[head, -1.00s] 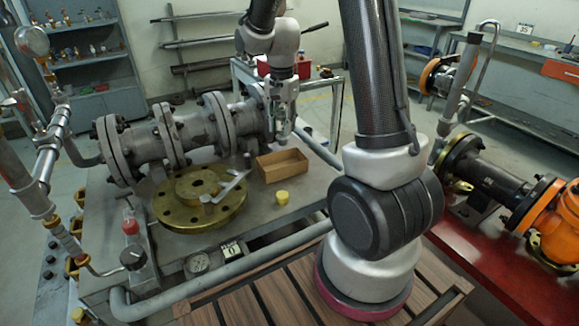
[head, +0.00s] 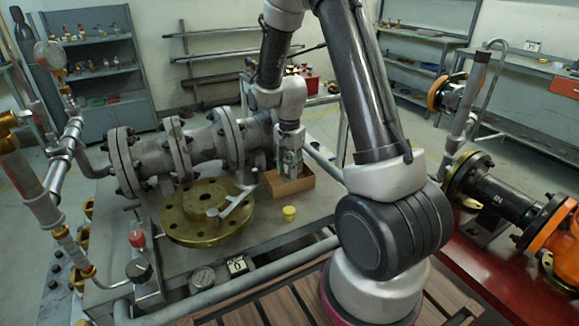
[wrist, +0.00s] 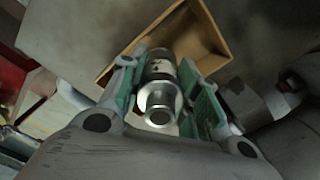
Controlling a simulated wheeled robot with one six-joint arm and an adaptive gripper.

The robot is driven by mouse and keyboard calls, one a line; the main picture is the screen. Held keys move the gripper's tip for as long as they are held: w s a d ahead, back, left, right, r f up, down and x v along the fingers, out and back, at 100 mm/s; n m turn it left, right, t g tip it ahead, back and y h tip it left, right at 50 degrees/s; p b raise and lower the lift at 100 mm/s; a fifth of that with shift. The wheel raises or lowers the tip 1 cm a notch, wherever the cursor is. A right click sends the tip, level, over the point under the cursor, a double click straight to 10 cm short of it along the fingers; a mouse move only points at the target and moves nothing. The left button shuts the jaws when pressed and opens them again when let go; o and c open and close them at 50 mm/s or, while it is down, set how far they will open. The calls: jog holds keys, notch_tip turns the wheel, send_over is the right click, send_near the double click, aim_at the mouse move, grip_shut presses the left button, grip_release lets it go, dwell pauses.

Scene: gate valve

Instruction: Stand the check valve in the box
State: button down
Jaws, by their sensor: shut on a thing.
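The check valve (wrist: 160,92) is a shiny metal cylinder with a round open end facing the camera in the wrist view. My gripper (wrist: 163,72) is shut on it, with a green pad on each side. In the head view my gripper (head: 289,170) points straight down over the open brown box (head: 305,183), its lower end at the box's opening. The valve is hidden there by the fingers and box wall. In the wrist view the box (wrist: 222,38) lies beyond the valve. I cannot tell whether the valve touches the box floor.
A flanged pipe (head: 180,150) runs behind and left of the box. A brass flange disc (head: 180,225) with a grey lever-like part (head: 236,204) lies left of it. The bench to the box's right is bare.

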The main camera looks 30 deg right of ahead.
jog(key=shift+f, duration=0.1)
jog(key=c, duration=1.1)
grip_release()
jog(key=shift+o, duration=0.2)
notch_tip(320, 180, up, 12)
jog(key=shift+f, duration=0.15)
jog(key=s+r+n+t, duration=0.3)
jog(key=s+r+n, duration=0.4)
jog(key=s+r, duration=0.65)
jog(key=s+r+n+t, duration=0.1)
jog(key=s+n, duration=0.4)
jog(key=s, duration=0.6)
jog(key=shift+a, duration=0.2)
